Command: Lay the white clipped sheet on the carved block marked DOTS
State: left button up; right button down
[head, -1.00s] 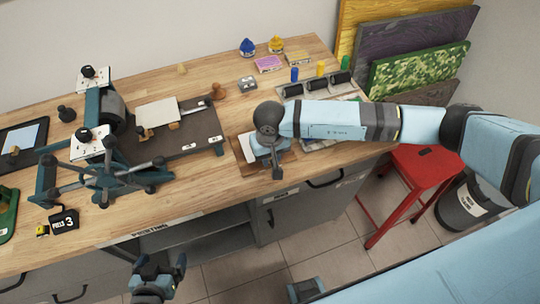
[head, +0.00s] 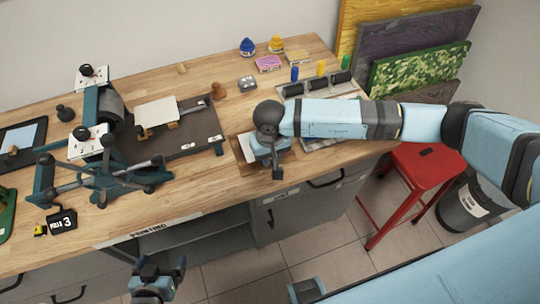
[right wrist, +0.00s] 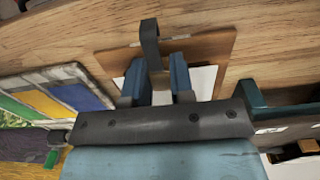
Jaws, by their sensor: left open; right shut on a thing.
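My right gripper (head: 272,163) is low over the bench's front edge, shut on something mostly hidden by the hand. White sheet (right wrist: 201,80) shows at and between its blue fingers (right wrist: 157,84) in the right wrist view, probably the clipped sheet; a white edge (head: 247,146) shows left of the hand. A flat brown wooden piece (right wrist: 215,45) lies under it; whether they touch is unclear. No DOTS marking is readable, so I cannot tell if this is the carved block. Another white sheet (head: 157,112) lies on the press bed. My left gripper (head: 160,268) is open and empty, in front of the bench.
The press (head: 110,135) with its dark bed fills the bench's left half. A red stool (head: 428,165) is at right.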

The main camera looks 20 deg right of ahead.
dwell(0.4)
jog(key=c, duration=0.9)
grip_release()
jog(key=shift+r, duration=0.1)
jog(key=shift+r+p, duration=1.45)
jog(key=shift+r, duration=2.5)
